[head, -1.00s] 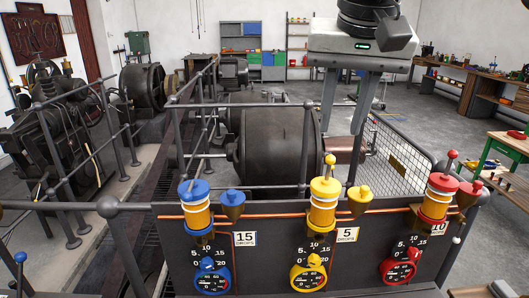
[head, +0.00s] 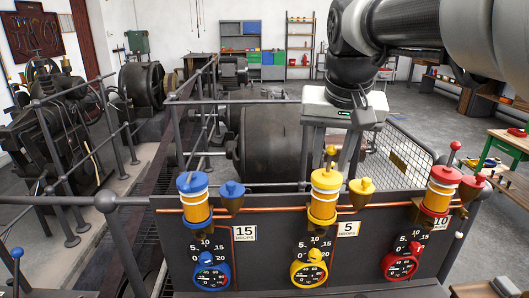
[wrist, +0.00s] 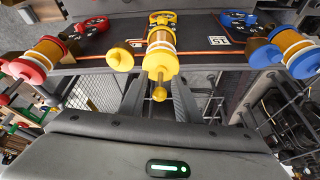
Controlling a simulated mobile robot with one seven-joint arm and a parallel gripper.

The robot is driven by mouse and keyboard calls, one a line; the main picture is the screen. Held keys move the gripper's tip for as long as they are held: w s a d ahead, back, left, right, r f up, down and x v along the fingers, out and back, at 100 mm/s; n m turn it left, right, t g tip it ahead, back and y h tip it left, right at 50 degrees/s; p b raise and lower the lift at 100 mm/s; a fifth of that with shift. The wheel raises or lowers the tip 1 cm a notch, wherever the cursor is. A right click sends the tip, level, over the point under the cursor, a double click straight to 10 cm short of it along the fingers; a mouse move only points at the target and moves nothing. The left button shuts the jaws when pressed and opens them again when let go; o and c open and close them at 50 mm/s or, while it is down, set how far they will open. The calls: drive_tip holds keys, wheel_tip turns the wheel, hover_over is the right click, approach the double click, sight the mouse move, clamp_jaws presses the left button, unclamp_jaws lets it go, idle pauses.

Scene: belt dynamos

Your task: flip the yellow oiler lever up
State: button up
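The yellow oiler (head: 324,197) stands in the middle of the dark panel, with an orange glass band. Its yellow lever, a short stem with a ball knob (head: 330,151), shows above the cap; its exact angle is hard to tell. In the wrist view the oiler (wrist: 160,62) is centred and its lever knob (wrist: 159,94) points toward the camera. My gripper (head: 331,165) is open and empty, pointing down just behind the yellow oiler, its tips partly hidden by it. In the wrist view my two fingers (wrist: 159,100) are apart, either side of the knob; I see no contact.
A blue oiler (head: 194,198) stands to the left and a red oiler (head: 440,190) to the right. A small yellow cup (head: 361,187) sits close beside the yellow oiler. A copper pipe (head: 270,208) runs along the panel. Railings and a mesh guard (head: 400,160) stand behind.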

clamp_jaws()
drive_tip(key=p, duration=0.2)
drive_tip(key=shift+w+r+g+p, duration=0.1)
drive_tip(key=shift+r+g+p, duration=0.2)
drive_tip(key=shift+r+g, duration=0.1)
drive_tip(key=shift+w+g+p, duration=0.15)
drive_tip(key=shift+g+p, duration=0.25)
drive_tip(key=shift+p, duration=0.75)
drive_tip(key=shift+w+f+g+p, duration=0.1)
drive_tip(key=shift+f+g+p, duration=0.2)
drive_tip(key=shift+p, duration=0.1)
unclamp_jaws()
drive_tip(key=d+p+v, duration=0.1)
drive_tip(key=p+v, duration=0.1)
drive_tip(key=v, duration=1.5)
drive_tip(key=shift+a, duration=0.45)
